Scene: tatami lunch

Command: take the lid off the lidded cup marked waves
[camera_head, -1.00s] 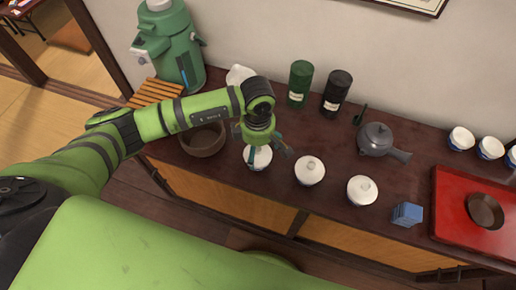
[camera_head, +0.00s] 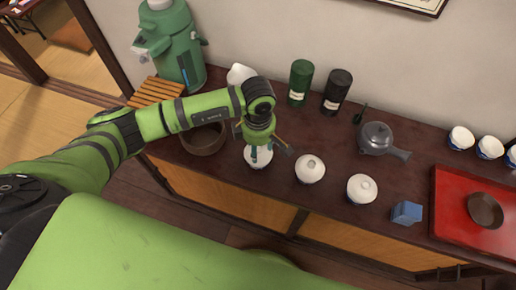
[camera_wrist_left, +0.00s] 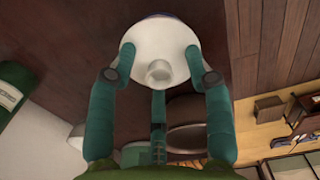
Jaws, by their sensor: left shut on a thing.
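Three white lidded cups stand in a row on the dark cabinet top: a left one, a middle one (camera_head: 310,169) and a right one (camera_head: 362,188). My left gripper (camera_head: 258,156) points down over the left cup and is shut on its lid (camera_head: 249,161). In the left wrist view, the gripper's teal fingers (camera_wrist_left: 159,60) are around the round white lid (camera_wrist_left: 158,35) and its knob. A bit of blue shows past the lid's edge. I cannot make out which cup bears the waves mark. My right gripper is out of view.
A brown bowl (camera_head: 203,139) stands close to the left of the gripper. Behind are a green canister (camera_head: 300,83), a black canister (camera_head: 337,92) and a grey teapot (camera_head: 376,138). A blue block (camera_head: 406,213) and a red tray (camera_head: 455,215) are to the right.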

